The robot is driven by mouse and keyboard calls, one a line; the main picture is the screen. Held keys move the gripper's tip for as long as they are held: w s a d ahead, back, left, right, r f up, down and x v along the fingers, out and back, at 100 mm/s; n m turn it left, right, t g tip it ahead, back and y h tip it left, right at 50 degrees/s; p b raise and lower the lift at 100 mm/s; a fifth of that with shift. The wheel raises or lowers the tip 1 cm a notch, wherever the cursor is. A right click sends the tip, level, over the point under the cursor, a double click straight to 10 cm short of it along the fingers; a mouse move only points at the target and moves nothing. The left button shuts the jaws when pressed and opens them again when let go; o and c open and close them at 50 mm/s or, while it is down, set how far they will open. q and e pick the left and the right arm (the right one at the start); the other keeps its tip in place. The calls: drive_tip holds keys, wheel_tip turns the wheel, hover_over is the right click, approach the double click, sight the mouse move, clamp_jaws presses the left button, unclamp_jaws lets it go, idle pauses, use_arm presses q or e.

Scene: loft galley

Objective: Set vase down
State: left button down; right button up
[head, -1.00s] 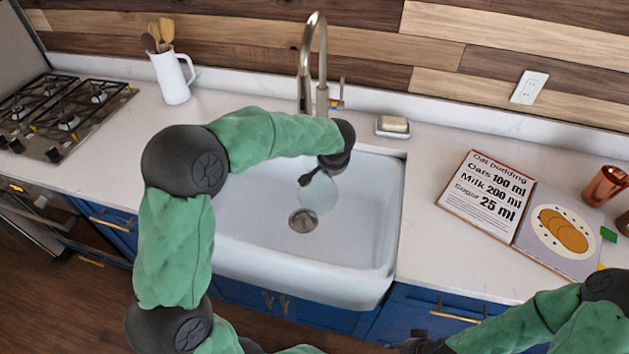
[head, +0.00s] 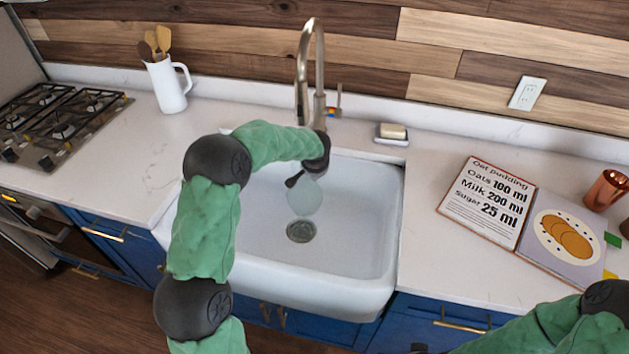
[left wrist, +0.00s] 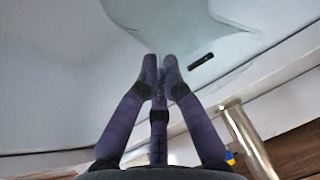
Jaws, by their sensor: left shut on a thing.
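The vase (head: 305,196) is pale, see-through blue-green glass. In the head view it shows inside the white sink (head: 345,225), just behind the drain (head: 300,231). My left gripper (head: 293,181) is shut on the vase and points down into the basin below the faucet. In the left wrist view the closed fingers (left wrist: 160,75) meet the vase (left wrist: 185,28), which shows as a teal shape at the top. I cannot tell whether its base touches the basin floor. Only a dark sliver of my right gripper (head: 418,348) shows at the bottom edge.
The faucet (head: 319,75) rises behind the sink, close to my left wrist. A soap dish (head: 391,141) stands behind the sink's right corner. An open recipe book (head: 530,215) and a copper cup (head: 606,190) are at right. A white utensil jug (head: 168,86) and stove (head: 55,125) are at left.

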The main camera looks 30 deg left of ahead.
sight(315, 183)
use_arm(q)
wheel_tip(315, 183, down, 2)
drive_tip(key=shift+f, duration=0.1)
drive_tip(key=shift+f+b, duration=0.2)
drive_tip(key=shift+b, duration=0.35)
drive_tip(key=shift+f+b, duration=0.35)
drive_tip(key=shift+b, duration=0.1)
drive_tip(key=c, duration=1.4)
unclamp_jaws()
drive_tip(key=shift+d, duration=0.1)
